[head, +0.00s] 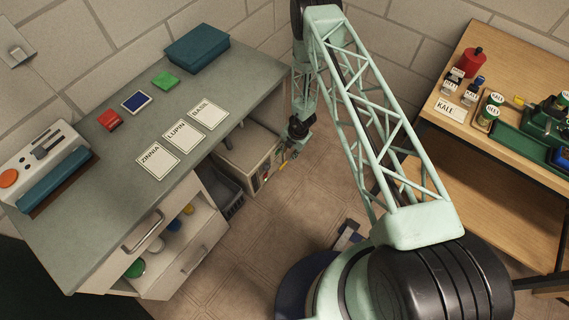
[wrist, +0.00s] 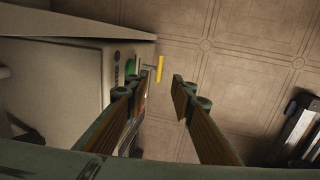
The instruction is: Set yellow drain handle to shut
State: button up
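The yellow drain handle (wrist: 160,69) is a short bar on a thin stem that sticks out from the front of a beige box-shaped unit (wrist: 55,70). In the wrist view it lies just beyond my gripper's fingertips, nearer the left finger. My gripper (wrist: 165,82) is open, with a clear gap between its fingers and nothing held. In the head view my gripper (head: 291,150) hangs at the front of the beige unit (head: 239,161), under the grey bench. The handle is small there, so its setting is hard to tell. Contact between finger and handle cannot be made out.
A green round part (wrist: 131,67) and dark buttons sit on the unit's front beside the handle. The grey bench (head: 215,135) overhangs the unit. An open drawer (head: 185,245) with jars juts out to the left. Tiled floor (head: 275,215) is free in front.

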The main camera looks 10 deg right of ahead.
aim_at(284, 164)
jog(key=shift+w+a+f+b, duration=0.3)
jog(key=shift+f+b, duration=0.3)
jog(key=shift+f, duration=1.65)
jog(key=shift+w+a+f+b, duration=0.35)
jog(key=shift+f+b, duration=0.3)
jog(key=shift+f, duration=1.6)
jog(key=shift+w+a+f+b, duration=0.3)
jog(key=shift+f+b, duration=0.3)
jog(key=shift+f, duration=1.65)
grip_shut()
